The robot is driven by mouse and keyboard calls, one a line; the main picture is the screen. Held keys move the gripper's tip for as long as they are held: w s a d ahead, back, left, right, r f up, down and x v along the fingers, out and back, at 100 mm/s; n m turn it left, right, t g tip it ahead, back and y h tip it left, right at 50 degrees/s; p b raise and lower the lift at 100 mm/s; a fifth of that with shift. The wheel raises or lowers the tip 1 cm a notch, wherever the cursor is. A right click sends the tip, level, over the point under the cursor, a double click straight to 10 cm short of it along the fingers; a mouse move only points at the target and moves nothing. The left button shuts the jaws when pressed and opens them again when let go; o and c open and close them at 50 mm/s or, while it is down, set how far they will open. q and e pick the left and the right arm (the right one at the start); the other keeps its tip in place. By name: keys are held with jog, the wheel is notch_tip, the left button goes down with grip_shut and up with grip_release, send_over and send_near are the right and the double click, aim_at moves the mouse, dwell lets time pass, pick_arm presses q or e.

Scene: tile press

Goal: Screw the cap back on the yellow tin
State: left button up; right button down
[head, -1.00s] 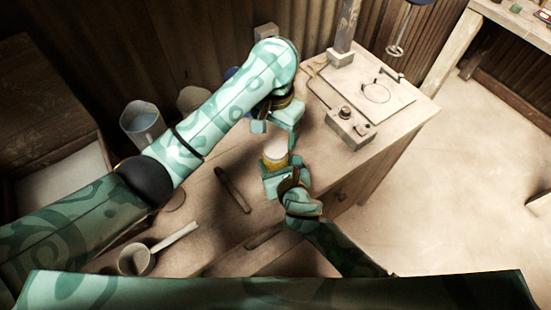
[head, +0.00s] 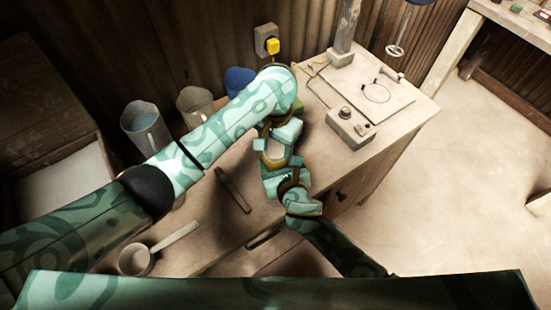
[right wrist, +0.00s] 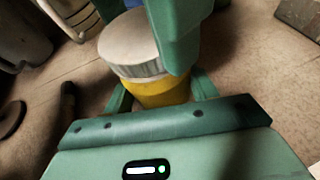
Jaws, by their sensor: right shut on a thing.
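The yellow tin (right wrist: 160,93) stands upright in the right wrist view, with the pale grey ridged cap (right wrist: 130,45) on its top. Whether the thread is engaged cannot be seen. My right gripper (right wrist: 163,97) is shut on the tin's body from the near side. My left gripper (head: 278,153) is above the tin in the head view, its fingers spread on either side of the cap. One left finger hides part of the cap's right side in the right wrist view. Most of the tin is hidden between the grippers in the head view.
A control box (head: 350,127) and a plate (head: 375,95) lie right of the grippers. Several jugs, including a grey one (head: 146,128), stand at the back left. A dark stick (head: 233,190) and a long-handled pot (head: 136,260) lie at front left.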

pick_arm(q)
jog(key=m, duration=1.4)
jog(key=o, duration=1.1)
jog(key=shift+o, duration=0.2)
notch_tip(320, 180, up, 12)
